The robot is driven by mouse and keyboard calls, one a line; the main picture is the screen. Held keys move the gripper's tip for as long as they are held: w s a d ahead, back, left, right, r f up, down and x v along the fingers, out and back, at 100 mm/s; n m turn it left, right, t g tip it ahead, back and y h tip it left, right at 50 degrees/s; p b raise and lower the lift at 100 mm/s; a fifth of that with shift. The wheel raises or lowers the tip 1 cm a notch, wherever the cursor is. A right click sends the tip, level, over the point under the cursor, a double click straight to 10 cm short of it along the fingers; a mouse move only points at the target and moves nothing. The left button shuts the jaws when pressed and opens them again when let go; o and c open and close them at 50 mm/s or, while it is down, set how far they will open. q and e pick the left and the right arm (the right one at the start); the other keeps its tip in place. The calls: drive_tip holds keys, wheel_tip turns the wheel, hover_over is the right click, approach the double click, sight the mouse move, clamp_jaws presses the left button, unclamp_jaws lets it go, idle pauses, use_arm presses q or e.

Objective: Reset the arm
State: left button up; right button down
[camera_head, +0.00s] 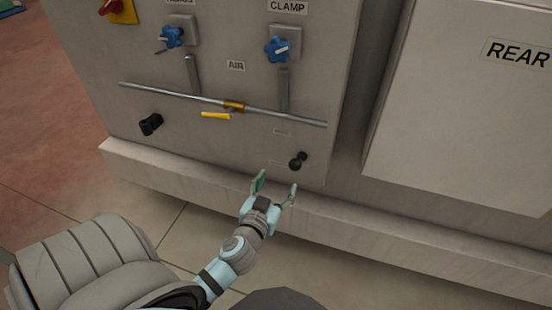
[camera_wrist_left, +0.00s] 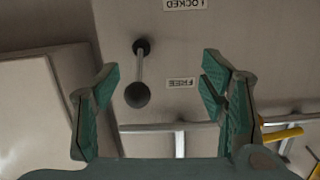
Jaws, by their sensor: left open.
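My left gripper (camera_head: 276,186) is open and empty, low in front of the grey machine panel (camera_head: 215,150). Its two green fingers also show in the left wrist view (camera_wrist_left: 160,95), apart, with nothing held between them. A small black ball-ended lever (camera_head: 298,160) is on the panel just beyond the fingertips. In the left wrist view the lever (camera_wrist_left: 138,94) appears between the fingers, not visibly touched, with its ball towards the label FREE, which reads upside down. My right gripper is not in view.
A horizontal pipe with a brass fitting (camera_head: 234,106) and yellow handle (camera_head: 216,115) crosses the panel above. Blue knobs (camera_head: 277,49) sit higher up, and a black fitting (camera_head: 150,124) is at left. A pale ledge (camera_head: 420,230) runs along the machine's foot.

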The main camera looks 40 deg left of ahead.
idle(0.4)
use_arm(q)
drive_tip(key=s+d+f+m+g+h, duration=0.1)
drive_tip(key=s+f+m+g+h, duration=0.3)
drive_tip(key=f, duration=0.9)
drive_tip(key=s+d+f+m+g+y, duration=0.1)
drive_tip(key=s+f+g, duration=0.2)
drive_tip(key=s+f, duration=0.75)
drive_tip(key=s+d+f+g, duration=0.1)
drive_tip(key=s+f+g, duration=0.2)
drive_tip(key=s+f, duration=0.5)
drive_tip(key=s+d+f+n+g+h, duration=0.1)
drive_tip(key=s+f+g, duration=0.3)
drive_tip(key=s+f, duration=0.5)
drive_tip(key=s, duration=0.5)
drive_tip(key=shift+d+f+n, duration=0.3)
drive_tip(key=shift+d, duration=0.1)
drive_tip(key=shift+w, duration=0.1)
